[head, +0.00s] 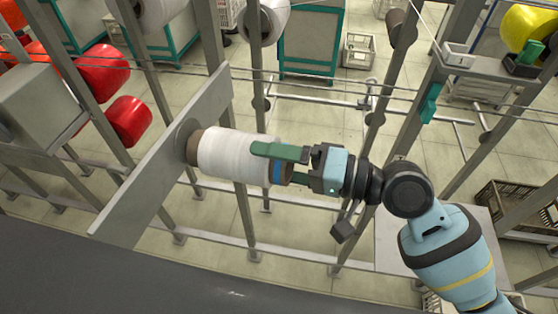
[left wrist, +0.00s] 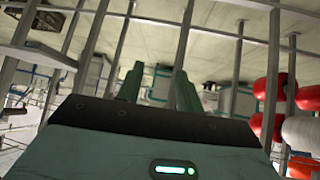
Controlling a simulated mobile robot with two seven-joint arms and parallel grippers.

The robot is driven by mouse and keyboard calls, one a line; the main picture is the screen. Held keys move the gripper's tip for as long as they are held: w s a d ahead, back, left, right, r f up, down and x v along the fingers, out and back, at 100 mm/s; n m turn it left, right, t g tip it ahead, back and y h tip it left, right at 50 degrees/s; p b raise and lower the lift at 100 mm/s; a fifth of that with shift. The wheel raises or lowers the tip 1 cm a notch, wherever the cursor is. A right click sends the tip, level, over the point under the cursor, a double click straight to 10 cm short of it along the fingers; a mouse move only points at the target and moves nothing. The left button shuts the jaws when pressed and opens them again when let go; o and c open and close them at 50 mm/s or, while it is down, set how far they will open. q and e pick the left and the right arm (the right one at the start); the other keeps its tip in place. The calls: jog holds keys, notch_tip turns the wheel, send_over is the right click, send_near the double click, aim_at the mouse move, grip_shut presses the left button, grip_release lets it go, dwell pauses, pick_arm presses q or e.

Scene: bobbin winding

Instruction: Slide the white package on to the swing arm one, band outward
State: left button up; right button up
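The white package (head: 232,156) lies nearly level in the head view, on a brown tube. Its inner end meets or nearly meets the round grey disc (head: 184,139) on the slanted grey plate; the exact contact and any spindle inside are hidden. A blue band (head: 277,173) circles the outer end, away from the plate. My right gripper (head: 284,165) holds this outer end, one green finger over the white winding and the other partly hidden behind the tube. My left gripper (left wrist: 158,88) shows in the left wrist view with its fingers apart and nothing between them.
The slanted grey plate (head: 135,185) joins a frame of grey posts and rails. Other white packages (head: 155,12) hang at the top, and red packages (head: 128,121) stand at left. A dark surface (head: 150,270) fills the front. Thin yarns cross above the package.

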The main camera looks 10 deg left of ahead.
pick_arm(q)
jog(key=shift+w, duration=0.15)
jog(key=shift+g, duration=0.4)
jog(key=s+f+b, duration=0.1)
jog(key=s+f, duration=0.2)
jog(key=shift+s+a+f+b, duration=0.15)
jog(key=shift+f+b, duration=0.1)
jog(key=shift+b, duration=0.1)
pick_arm(e)
jog(key=d, duration=0.7)
jog(key=shift+s+d+r, duration=0.35)
jog(key=shift+s+d, duration=0.05)
